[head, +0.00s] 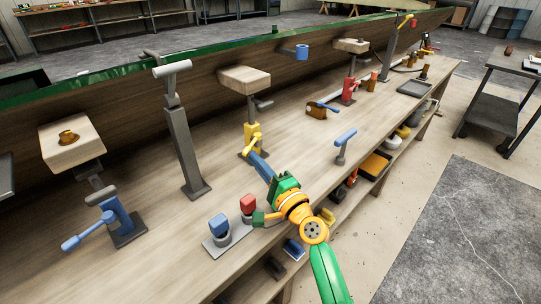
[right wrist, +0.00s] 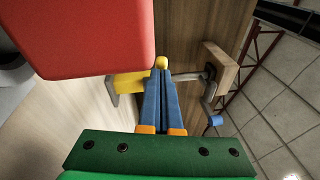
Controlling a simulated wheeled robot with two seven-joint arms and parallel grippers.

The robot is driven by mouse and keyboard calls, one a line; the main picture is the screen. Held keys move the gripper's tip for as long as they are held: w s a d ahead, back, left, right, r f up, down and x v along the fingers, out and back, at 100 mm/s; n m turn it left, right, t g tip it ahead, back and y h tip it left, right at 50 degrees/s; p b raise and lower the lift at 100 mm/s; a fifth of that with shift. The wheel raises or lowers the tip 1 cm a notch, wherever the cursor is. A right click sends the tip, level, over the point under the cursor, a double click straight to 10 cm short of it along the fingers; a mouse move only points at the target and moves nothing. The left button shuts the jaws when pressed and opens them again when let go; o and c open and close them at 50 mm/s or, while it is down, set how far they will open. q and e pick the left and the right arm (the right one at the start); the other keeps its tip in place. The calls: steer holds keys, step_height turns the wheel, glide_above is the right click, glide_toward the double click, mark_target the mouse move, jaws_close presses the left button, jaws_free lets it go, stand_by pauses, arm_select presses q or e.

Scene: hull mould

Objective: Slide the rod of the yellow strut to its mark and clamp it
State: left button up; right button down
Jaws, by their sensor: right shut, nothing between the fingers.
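The yellow strut (head: 251,134) stands on the bench, its grey rod (head: 251,108) rising to a wooden block (head: 244,78). In the right wrist view, the yellow body (right wrist: 130,84) and wooden block (right wrist: 216,66) lie beyond my fingers. My right gripper (head: 254,157) points at the lower strut; its blue fingers are together and empty. In the right wrist view, the fingertips (right wrist: 162,74) overlap a rounded yellow end (right wrist: 161,62); I cannot tell whether they touch. The rod's mark is too small to make out. My left gripper is out of view.
A blue strut (head: 120,218), a grey post (head: 186,150) and a red strut (head: 350,88) stand along the bench.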

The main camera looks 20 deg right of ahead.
steer(key=shift+w+a, duration=0.3)
steer(key=shift+a, duration=0.45)
stand_by(0.3)
